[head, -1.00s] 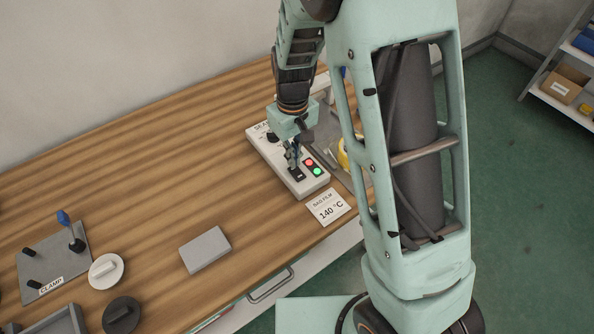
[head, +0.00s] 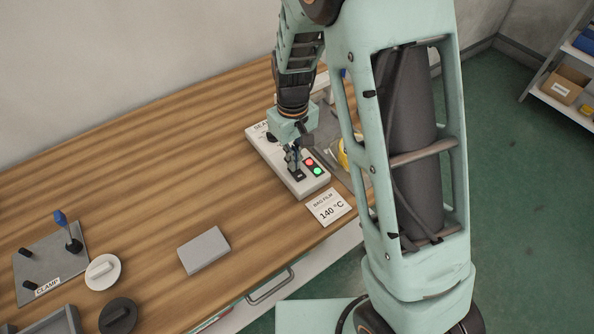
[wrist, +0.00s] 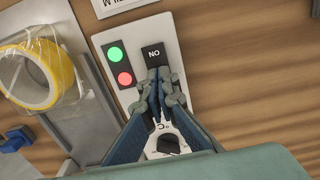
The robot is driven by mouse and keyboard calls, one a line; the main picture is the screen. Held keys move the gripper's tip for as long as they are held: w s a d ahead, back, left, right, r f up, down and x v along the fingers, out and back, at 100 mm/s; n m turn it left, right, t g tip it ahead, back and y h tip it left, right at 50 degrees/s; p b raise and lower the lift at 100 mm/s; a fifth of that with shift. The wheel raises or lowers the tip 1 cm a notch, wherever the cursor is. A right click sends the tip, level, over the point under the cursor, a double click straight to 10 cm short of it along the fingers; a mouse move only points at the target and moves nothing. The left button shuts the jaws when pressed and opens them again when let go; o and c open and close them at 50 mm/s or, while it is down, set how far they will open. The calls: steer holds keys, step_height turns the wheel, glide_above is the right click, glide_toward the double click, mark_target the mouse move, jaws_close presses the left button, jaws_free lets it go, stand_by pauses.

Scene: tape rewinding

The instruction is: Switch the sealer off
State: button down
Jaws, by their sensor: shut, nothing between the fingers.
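The sealer's white control box (head: 263,149) sits on the bench below my gripper. In the wrist view, its black rocker switch (wrist: 154,54) shows "ON" lettering, upside down in that picture. A green lamp (wrist: 115,54) and a red lamp (wrist: 125,78) look bright beside the switch. A black dial (wrist: 168,144) shows between my fingers in the wrist view. My gripper (wrist: 158,76) is shut and empty, pointing down with its tips at the near edge of the switch. The head view shows my gripper (head: 293,166) there too; I cannot tell whether it touches.
A grey block (head: 204,249), round discs and a clamp plate (head: 48,264) are at left. Bare bench lies between.

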steer(key=shift+f, duration=0.2)
steer(key=shift+r+p, duration=2.45)
steer(key=shift+r, duration=1.1)
steer(key=shift+s, duration=0.1)
